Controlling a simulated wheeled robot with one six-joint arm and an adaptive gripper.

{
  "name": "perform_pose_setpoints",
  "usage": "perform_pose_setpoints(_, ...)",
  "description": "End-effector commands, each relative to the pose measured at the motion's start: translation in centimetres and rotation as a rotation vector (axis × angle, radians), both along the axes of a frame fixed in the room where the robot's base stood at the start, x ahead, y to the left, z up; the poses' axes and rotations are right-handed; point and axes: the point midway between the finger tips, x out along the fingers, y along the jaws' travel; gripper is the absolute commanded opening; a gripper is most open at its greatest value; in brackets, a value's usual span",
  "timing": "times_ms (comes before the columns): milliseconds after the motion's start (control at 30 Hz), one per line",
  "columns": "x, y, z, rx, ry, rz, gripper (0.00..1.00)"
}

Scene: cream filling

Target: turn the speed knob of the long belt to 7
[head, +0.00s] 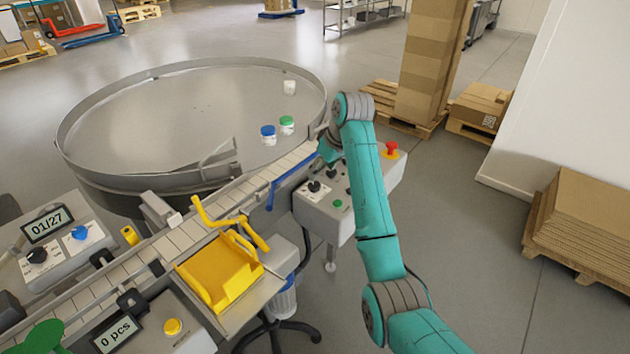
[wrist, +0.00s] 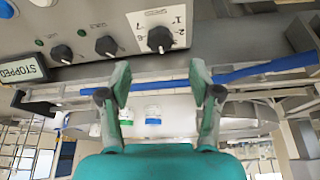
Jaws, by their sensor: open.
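The black knob with the white number scale (wrist: 160,40) is at the top middle of the wrist view, on a grey control box (wrist: 230,15). Digits such as 1, 2, 6 and 7 show around it; its exact setting is hard to read. In the head view this knob (head: 314,187) is at the left end of the box (head: 335,212), beside the long belt (head: 240,192). My gripper (wrist: 160,78) is open and empty, its fingers apart on either side below the knob and not touching it. In the head view the arm partly hides the gripper (head: 329,150).
Two more black knobs (wrist: 106,46) and a display reading STOPPED (wrist: 22,70) are on the box. A red stop button (head: 390,149) is at its right end. A blue rail (head: 290,180) runs along the belt. A round table (head: 180,115) carries several jars.

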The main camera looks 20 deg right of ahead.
Motion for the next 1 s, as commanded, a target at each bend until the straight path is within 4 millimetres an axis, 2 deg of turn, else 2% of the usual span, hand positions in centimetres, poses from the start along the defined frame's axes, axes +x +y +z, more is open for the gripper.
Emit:
perform_pose_setpoints(200,1.3,0.7,-3.7,0.0,0.001,0.0,0.63)
perform_pose_setpoints(400,2.1,1.2,-5.9,0.001,0.0,0.0,0.63)
perform_pose_setpoints(600,2.5,1.4,-6.8,0.0,-0.001,0.0,0.63)
perform_pose_setpoints(833,2.5,1.4,-6.8,0.0,-0.001,0.0,0.63)
perform_pose_setpoints(867,2.5,1.4,-6.8,0.0,-0.001,0.0,0.61)
perform_pose_setpoints(1000,2.5,1.4,-6.8,0.0,-0.001,0.0,0.26)
